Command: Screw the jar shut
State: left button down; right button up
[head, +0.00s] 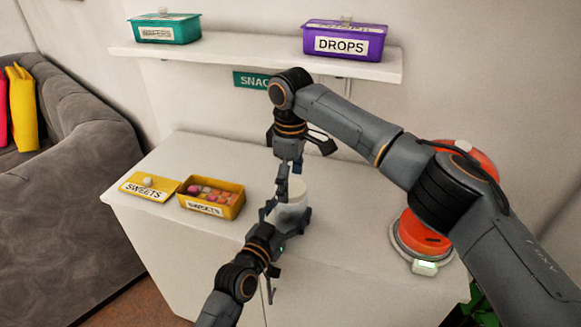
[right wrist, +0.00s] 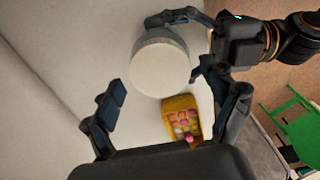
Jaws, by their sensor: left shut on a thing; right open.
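The jar (head: 288,212) is pale and stands upright on the white cabinet top, partly hidden by my grippers. A round white lid (right wrist: 160,68) covers its top in the right wrist view; I cannot tell how tightly it sits. My left gripper (head: 287,216) is shut around the jar, and its fingers also show on either side of it in the right wrist view (right wrist: 184,46). My right gripper (head: 303,162) is open, pointing down above the jar. In the right wrist view its spread fingers (right wrist: 170,92) frame the space near the lid, with nothing between them held.
An open yellow sweets box (head: 212,198) stands left of the jar, with its lid (head: 150,187) lying beside it. An orange scale-like device (head: 424,237) is at the right. A shelf (head: 255,57) above holds a teal box (head: 164,29) and a purple box (head: 345,41).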

jog(key=shift+f, duration=0.35)
jog(key=shift+c, duration=0.4)
jog(key=c, duration=1.1)
jog(key=o, duration=1.3)
jog(key=shift+o, duration=0.2)
notch_tip(320, 180, up, 12)
